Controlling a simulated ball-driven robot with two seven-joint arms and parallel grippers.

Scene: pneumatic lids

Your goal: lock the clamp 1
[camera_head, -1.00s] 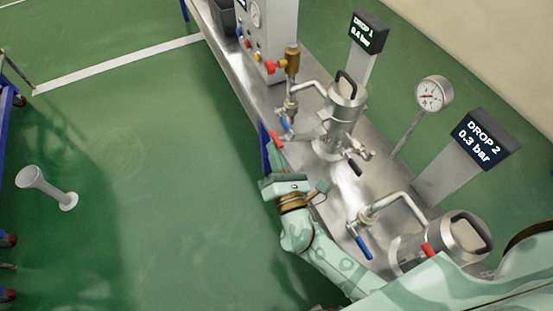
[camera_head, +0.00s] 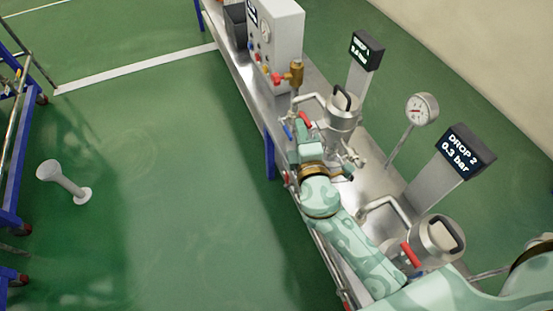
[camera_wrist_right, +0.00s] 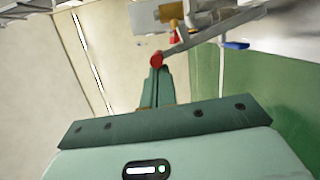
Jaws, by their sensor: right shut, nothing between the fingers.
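Clamp 1 appears as a red-ended lever (camera_head: 306,121) beside the left side of the steel lidded vessel (camera_head: 342,112) near the DROP 1 display. My right gripper (camera_head: 303,128) is shut and empty, close to the red end. In the right wrist view, the lever's red end (camera_wrist_right: 157,59) is right at the tips of my shut fingers (camera_wrist_right: 156,74); I cannot tell whether they touch. The grey lever runs from there up and right. The clamp's joint with the lid is hidden. My left gripper is not in view.
A blue-handled valve (camera_head: 288,131) is just left of the red handle. A second vessel (camera_head: 437,240) with a red handle (camera_head: 410,255) stands nearer on the steel bench (camera_head: 375,182). A gauge (camera_head: 422,108) and a control box (camera_head: 279,40) rise from the bench.

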